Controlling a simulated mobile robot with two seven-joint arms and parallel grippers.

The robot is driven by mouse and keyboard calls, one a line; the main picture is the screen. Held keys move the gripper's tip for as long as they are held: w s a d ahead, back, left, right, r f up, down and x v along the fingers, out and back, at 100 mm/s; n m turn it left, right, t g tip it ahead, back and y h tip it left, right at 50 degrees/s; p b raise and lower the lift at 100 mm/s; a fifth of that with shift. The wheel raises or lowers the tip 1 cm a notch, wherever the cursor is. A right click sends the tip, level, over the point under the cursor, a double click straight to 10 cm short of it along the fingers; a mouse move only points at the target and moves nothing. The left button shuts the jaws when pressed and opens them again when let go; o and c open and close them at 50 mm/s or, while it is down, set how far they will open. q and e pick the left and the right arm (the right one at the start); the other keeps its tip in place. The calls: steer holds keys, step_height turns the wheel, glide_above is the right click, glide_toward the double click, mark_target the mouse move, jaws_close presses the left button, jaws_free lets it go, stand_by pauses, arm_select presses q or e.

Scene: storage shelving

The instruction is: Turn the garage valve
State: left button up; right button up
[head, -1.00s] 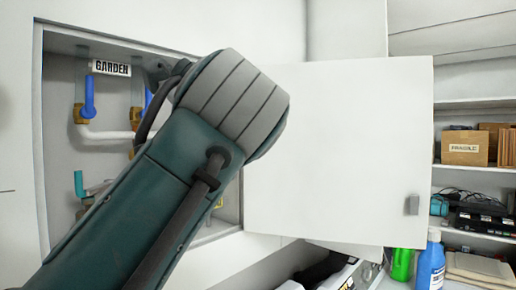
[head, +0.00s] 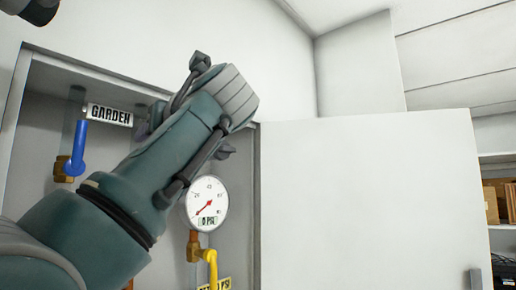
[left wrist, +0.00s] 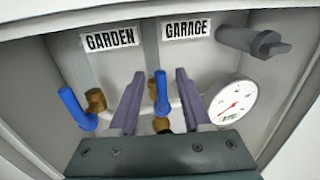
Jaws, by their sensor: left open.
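The blue garage valve handle (left wrist: 161,92) stands below the GARAGE label (left wrist: 187,29) in the left wrist view. My left gripper (left wrist: 160,78) is open, with one finger on each side of this handle as seen there. I cannot tell whether a finger touches it. My right gripper is not seen.
A round pressure gauge (head: 206,203) sits right of the valves, close to my wrist, above a yellow handle (head: 211,263). The open white cabinet door (head: 375,200) stands to the right. A grey cylindrical part (left wrist: 248,41) juts out at the cabinet's upper right in the left wrist view.

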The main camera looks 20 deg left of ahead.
arm_select(q)
steer(key=shift+x, duration=1)
steer(key=shift+c, duration=0.3)
jaws_close()
stand_by(0.4)
